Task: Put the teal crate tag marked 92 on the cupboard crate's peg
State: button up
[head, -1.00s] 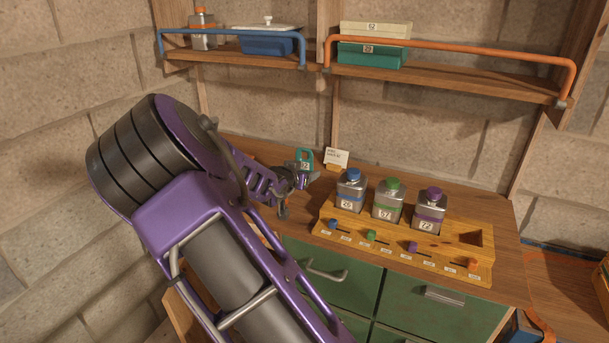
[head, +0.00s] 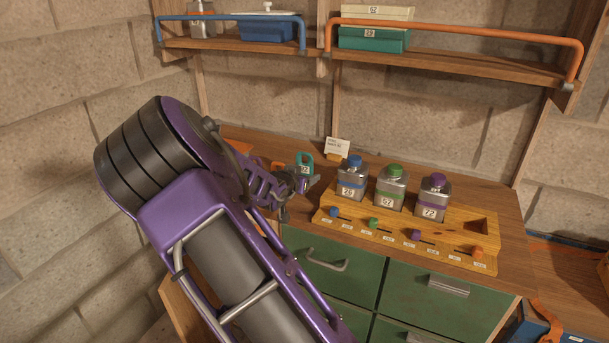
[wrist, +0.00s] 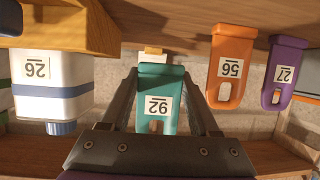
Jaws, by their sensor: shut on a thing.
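The teal tag marked 92 (wrist: 157,98) is held between the two fingers of my gripper (wrist: 166,112), as the upside-down wrist view shows. Its foot appears clear of the bench top. In the head view the teal tag (head: 304,162) shows just beyond my gripper (head: 300,181), above the back of the bench. The cupboard crate and its peg cannot be made out in these frames.
An orange tag marked 56 (wrist: 230,68) and a purple tag marked 27 (wrist: 285,72) stand beside the teal one. A bottle marked 26 (head: 352,178) stands close on the other side, in a yellow rack (head: 400,238). A small card (head: 337,148) stands behind.

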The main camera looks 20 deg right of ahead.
aim_at(304, 198)
jog(key=shift+f+b, duration=1)
jog(key=shift+f, duration=0.85)
jog(key=shift+f, duration=0.55)
jog(key=o, duration=1.4)
jog(key=shift+c, duration=1)
jog(key=shift+s+a+r, duration=0.1)
jog(key=shift+s+r, duration=0.05)
jog(key=shift+s+a+r+p, duration=0.15)
jog(key=shift+s+a+p, duration=0.15)
jog(key=shift+p, duration=0.25)
